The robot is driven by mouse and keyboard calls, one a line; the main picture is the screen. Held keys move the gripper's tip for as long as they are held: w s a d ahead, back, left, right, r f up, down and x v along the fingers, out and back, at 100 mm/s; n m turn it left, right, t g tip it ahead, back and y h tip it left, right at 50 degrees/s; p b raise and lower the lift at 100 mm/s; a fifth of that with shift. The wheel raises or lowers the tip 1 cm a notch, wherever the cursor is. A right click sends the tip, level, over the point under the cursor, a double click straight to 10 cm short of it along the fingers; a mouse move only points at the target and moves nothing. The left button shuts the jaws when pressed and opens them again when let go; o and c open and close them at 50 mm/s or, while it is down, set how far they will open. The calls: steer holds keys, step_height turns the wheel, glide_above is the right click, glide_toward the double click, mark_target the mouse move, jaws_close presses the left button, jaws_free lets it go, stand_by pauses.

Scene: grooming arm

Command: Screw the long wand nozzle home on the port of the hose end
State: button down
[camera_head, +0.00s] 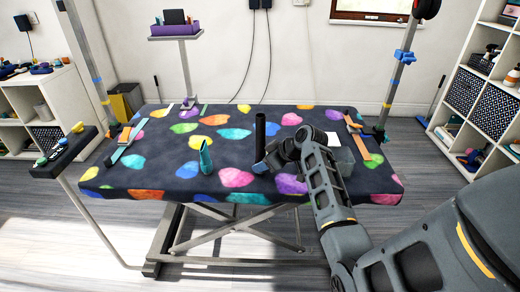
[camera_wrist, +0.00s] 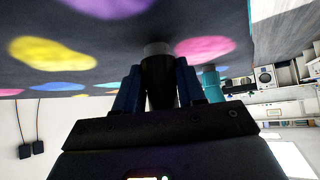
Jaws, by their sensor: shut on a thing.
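The long wand nozzle, a black tube (camera_head: 260,132), stands upright above the spotted table. My gripper (camera_head: 264,162) is shut around its lower part. In the wrist view my blue fingers (camera_wrist: 158,90) press on both sides of the black tube (camera_wrist: 160,72). A pale grey collar (camera_wrist: 156,48) shows at the tube's table-side end; I cannot tell whether it belongs to the nozzle or to the port. I cannot make out the hose end; my gripper and arm hide the area around the tube's foot.
A teal nozzle (camera_head: 206,158) stands on the table (camera_head: 150,170) left of my gripper. A grey box (camera_head: 342,160) is behind my arm at right. Strap-like tools (camera_head: 128,142) lie at the left edge. A small tray (camera_head: 62,152) sits off the table's left side.

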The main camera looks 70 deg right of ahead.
mark_target(263, 152)
steer(key=shift+r+p, duration=1.85)
steer(key=shift+r, duration=0.65)
steer(key=shift+w, duration=0.1)
